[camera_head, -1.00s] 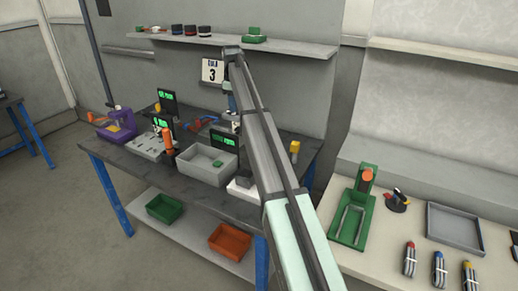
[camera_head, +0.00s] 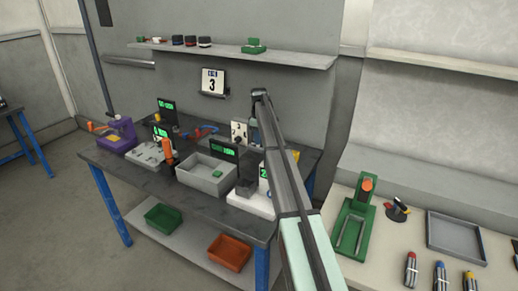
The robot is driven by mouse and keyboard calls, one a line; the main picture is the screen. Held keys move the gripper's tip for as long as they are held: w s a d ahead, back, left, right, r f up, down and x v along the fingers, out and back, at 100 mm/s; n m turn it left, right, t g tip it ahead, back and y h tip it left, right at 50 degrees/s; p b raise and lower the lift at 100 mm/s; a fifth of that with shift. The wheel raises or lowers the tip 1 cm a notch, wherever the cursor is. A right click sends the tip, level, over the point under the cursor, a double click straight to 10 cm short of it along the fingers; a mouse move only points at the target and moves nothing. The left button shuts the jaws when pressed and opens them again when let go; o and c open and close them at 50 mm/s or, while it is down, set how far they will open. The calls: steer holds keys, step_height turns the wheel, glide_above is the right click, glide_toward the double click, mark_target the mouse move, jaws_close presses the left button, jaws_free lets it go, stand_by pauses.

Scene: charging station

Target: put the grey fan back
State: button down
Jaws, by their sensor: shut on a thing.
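My arm reaches up from the bottom right, and its wrist bends down over the blue-legged workbench (camera_head: 130,182). My gripper (camera_head: 248,172) hangs low behind the arm, and its fingers are hard to make out. It appears shut on a dark grey block, which I take to be the grey fan (camera_head: 246,188). The fan is at the left side of a white base (camera_head: 252,206) with a small green display (camera_head: 263,171). I cannot tell whether the fan touches the base.
A wall shelf (camera_head: 290,57) runs above. A green stand (camera_head: 353,235) and a grey tray (camera_head: 455,240) are right.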

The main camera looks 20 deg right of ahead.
mark_target(259, 147)
steer(key=shift+f, duration=2.5)
steer(key=shift+f, duration=0.15)
steer(key=c, duration=1)
jaws_free()
steer(key=shift+o, duration=0.2)
step_height(259, 147, up, 12)
steer(key=shift+r, duration=0.2)
